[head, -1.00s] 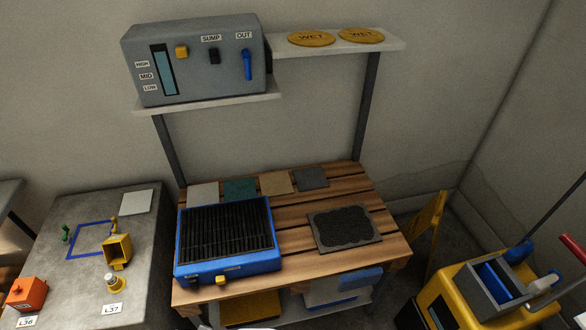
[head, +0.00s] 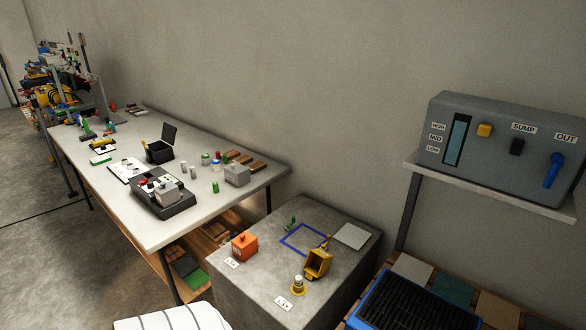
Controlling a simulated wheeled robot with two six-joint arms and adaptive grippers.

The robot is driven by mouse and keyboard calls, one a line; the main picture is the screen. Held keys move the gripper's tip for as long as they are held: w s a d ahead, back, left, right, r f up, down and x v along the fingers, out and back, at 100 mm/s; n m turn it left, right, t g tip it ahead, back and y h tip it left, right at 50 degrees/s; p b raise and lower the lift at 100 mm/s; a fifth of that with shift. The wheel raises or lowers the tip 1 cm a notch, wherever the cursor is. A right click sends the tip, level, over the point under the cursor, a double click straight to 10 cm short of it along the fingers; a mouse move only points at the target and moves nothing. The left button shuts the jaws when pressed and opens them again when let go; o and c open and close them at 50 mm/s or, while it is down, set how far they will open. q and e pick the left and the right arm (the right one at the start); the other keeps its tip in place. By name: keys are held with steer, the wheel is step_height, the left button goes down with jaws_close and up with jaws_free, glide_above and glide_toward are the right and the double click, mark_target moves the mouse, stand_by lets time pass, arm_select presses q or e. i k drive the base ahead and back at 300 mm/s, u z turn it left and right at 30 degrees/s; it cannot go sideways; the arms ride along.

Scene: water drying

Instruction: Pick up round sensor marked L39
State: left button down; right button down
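No tag that clearly reads L39 shows. On the grey block table (head: 340,285), a small round piece with a yellow base and pale top (head: 298,283) stands upright behind a white label (head: 283,303). The label's text is too small to read surely now. An orange box-shaped unit (head: 245,246) sits to its left by another small label (head: 232,263). A yellow open-fronted housing (head: 318,263) stands just behind the round piece. Neither of my grippers is in view.
A long white table (head: 110,195) at left holds a dark open case (head: 160,150), a grey-and-black device (head: 163,195) and several small cylinders. A blue outlined square (head: 305,240) marks the block's top. A grey control panel (head: 500,155) stands on a shelf at right.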

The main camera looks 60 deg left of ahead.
mark_target(298, 278)
steer(key=u, duration=1.85)
